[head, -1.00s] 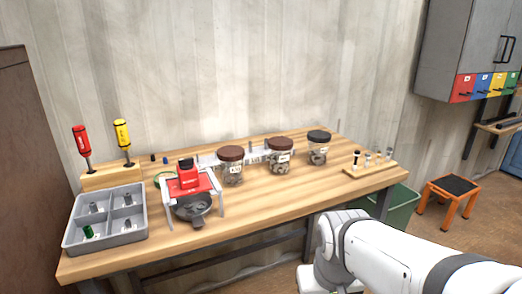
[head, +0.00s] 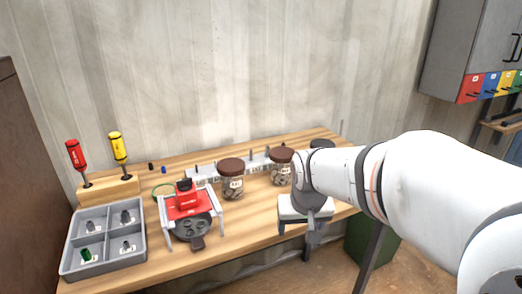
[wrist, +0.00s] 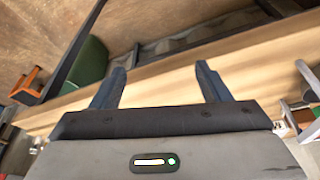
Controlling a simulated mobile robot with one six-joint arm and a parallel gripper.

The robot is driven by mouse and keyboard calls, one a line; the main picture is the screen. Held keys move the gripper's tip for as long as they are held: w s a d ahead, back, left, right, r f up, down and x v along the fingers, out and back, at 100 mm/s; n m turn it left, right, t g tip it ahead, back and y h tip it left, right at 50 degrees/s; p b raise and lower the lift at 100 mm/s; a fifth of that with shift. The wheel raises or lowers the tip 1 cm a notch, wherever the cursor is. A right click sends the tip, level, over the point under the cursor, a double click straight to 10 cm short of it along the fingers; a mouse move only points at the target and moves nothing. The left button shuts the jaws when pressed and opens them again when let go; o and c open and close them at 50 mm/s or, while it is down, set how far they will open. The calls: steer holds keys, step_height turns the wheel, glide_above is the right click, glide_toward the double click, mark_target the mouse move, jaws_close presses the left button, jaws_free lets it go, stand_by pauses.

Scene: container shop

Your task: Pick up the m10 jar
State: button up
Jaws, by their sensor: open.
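Several glass jars of small metal parts stand on the wooden bench. A brown-lidded jar (head: 232,184) is near the middle, and a second brown-lidded jar (head: 281,170) is to its right. A black-lidded jar (head: 322,144) is farther right, mostly hidden behind my arm. Their labels are too small to read, so I cannot tell which is m10. My gripper (head: 315,236) is at the bench's front edge, in front of the right-hand jars. In the wrist view my gripper (wrist: 162,70) has its fingers apart with nothing between them; no jar shows there.
A red-topped device (head: 188,205) stands left of the jars. A grey divided tray (head: 72,270) is at the far left, below a wooden block with red (head: 76,155) and yellow (head: 117,148) screwdrivers. A green bin (head: 365,250) is below the bench's right side.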

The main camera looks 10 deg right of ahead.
mark_target(282, 152)
steer(key=o, duration=0.6)
steer(key=w+r+t+p, duration=0.1)
steer(key=w+r+p, duration=0.1)
steer(key=w, duration=0.4)
steer(key=w+r+p, duration=0.3)
steer(key=w+r, duration=0.1)
steer(key=w, duration=0.3)
steer(key=w+a+r+t+p, duration=0.1)
steer(key=w+r+p, duration=0.1)
steer(key=w+r, duration=0.2)
steer(key=shift+w+t+p, duration=0.3)
steer(key=shift+w, duration=1)
steer(key=shift+c, duration=0.2)
steer(key=w+f, duration=0.1)
steer(key=w, duration=0.1)
steer(key=w+f+p, duration=0.1)
steer(key=f, duration=0.1)
steer(key=w+d+f, duration=0.1)
steer(key=w+f, duration=0.1)
steer(key=shift+w+f, duration=0.2)
steer(key=shift+w, duration=0.1)
steer(key=shift+w+f, duration=0.2)
steer(key=shift+f, duration=0.1)
